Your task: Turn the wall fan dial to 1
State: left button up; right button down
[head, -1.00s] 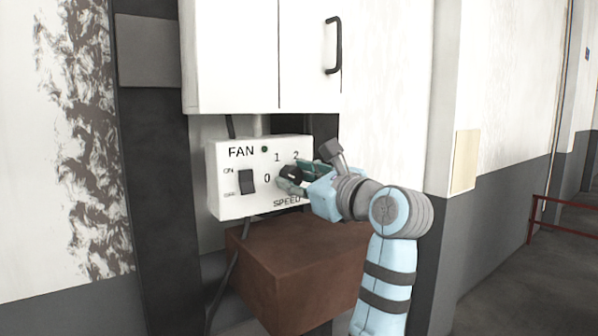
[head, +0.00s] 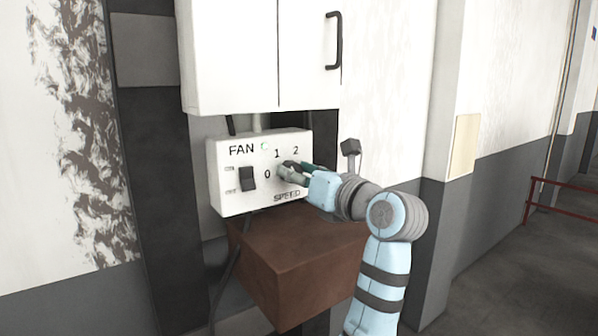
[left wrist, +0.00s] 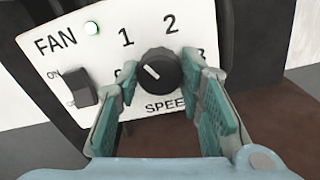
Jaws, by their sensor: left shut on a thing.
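The white fan control box (head: 226,200) hangs on the wall below a cabinet. It is marked FAN and SPEED, with 0, 1 and 2 around a round black dial (left wrist: 160,74). In the left wrist view the dial's white mark points up and left, roughly toward the 1. My left gripper (left wrist: 163,82) has a finger on each side of the dial and is shut on it; it also shows in the head view (head: 293,172), where it hides most of the dial. A small lamp (left wrist: 92,28) beside FAN is lit green. My right gripper is not in view.
A black ON/OFF switch (left wrist: 80,93) sits on the box, left of the dial. A brown box (head: 290,265) is below, and a white cabinet (head: 232,60) with a black handle is above. A red rail (head: 565,205) stands far right.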

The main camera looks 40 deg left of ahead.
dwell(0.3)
pick_arm(q)
jog(key=o, duration=1.2)
